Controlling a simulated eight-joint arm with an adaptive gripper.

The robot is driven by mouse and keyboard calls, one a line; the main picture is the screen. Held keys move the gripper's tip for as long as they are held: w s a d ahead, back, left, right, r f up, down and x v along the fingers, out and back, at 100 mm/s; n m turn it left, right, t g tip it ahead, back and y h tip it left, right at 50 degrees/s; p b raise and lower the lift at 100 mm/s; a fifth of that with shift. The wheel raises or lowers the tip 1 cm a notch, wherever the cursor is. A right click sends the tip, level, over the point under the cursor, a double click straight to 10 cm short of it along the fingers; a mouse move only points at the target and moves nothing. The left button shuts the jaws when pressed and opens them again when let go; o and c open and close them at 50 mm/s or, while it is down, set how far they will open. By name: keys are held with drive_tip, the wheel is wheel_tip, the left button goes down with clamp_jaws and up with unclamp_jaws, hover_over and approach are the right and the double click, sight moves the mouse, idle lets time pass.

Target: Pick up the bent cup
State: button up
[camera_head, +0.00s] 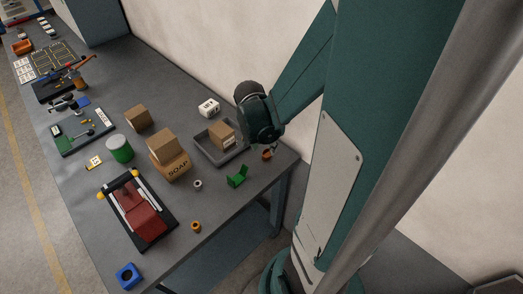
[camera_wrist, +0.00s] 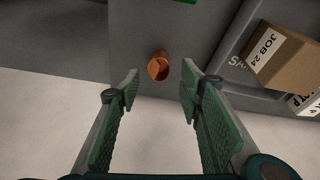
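A small copper-coloured cup (camera_head: 267,154) stands near the right end of the grey table (camera_head: 215,212), close to the edge. In the wrist view the cup (camera_wrist: 158,66) shows with its dark opening, just beyond and between my fingertips; its rim looks uneven. My gripper (camera_wrist: 160,84) is open, with nothing between its green fingers. In the head view my wrist hangs above the table's right end, and my fingers are hard to make out there.
A grey tray (camera_head: 207,153) with a cardboard box (camera_head: 222,135) is left of the cup. A green bracket (camera_head: 237,176) lies nearby. Another orange-copper piece (camera_head: 195,226) and a grey ring (camera_head: 197,185) are farther left. The table edge is close to the cup.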

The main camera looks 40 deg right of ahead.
sight(267, 152)
drive_tip(key=shift+f, duration=0.1)
idle(0.3)
drive_tip(key=shift+b+x, duration=0.75)
drive_tip(key=shift+x, duration=1.8)
drive_tip(key=c, duration=0.9)
